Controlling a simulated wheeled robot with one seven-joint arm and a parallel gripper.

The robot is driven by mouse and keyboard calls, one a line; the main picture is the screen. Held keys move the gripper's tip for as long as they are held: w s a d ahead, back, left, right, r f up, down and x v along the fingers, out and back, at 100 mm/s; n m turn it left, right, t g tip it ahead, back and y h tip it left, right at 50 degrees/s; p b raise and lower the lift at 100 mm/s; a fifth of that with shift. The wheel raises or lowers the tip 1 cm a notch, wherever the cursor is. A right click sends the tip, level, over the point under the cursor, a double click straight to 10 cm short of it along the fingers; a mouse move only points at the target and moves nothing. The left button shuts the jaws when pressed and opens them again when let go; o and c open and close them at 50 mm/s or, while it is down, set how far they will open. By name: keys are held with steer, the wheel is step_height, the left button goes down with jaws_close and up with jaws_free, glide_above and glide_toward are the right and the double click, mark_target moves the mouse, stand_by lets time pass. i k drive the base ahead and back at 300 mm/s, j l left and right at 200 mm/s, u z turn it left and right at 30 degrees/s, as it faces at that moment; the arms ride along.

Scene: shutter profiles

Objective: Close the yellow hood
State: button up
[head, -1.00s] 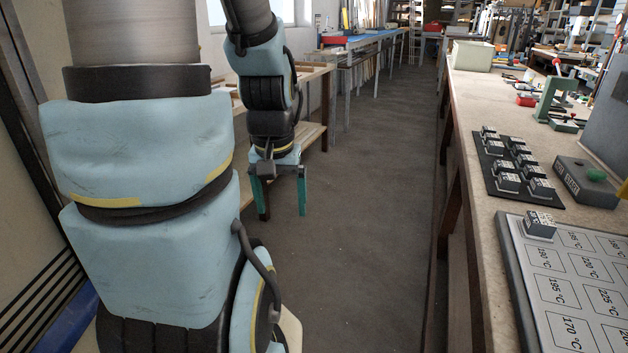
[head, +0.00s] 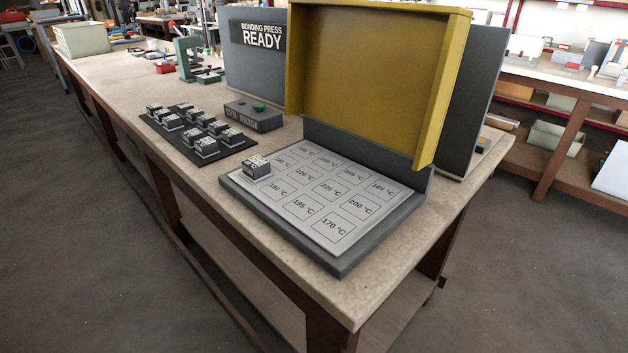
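The yellow hood (head: 365,80) stands open, upright at the back of the grey press base (head: 345,267), with its hollow inner side facing me. The base carries a light plate (head: 318,222) marked with several temperature squares. One small dark block (head: 257,167) sits on the plate's left corner. A grey panel behind the hood's left side reads "BONDING PRESS READY" (head: 262,38). My gripper and arm are out of this view, so their place relative to the hood cannot be seen.
Left of the base, a black mat (head: 176,146) holds several small blocks. A grey box with a green button (head: 253,115) stands behind them. A green stand (head: 188,58) is further back. The floor (head: 70,255) in front of the workbench (head: 185,178) is clear.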

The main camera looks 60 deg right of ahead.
mark_target(383, 73)
steer(key=z, duration=1.7)
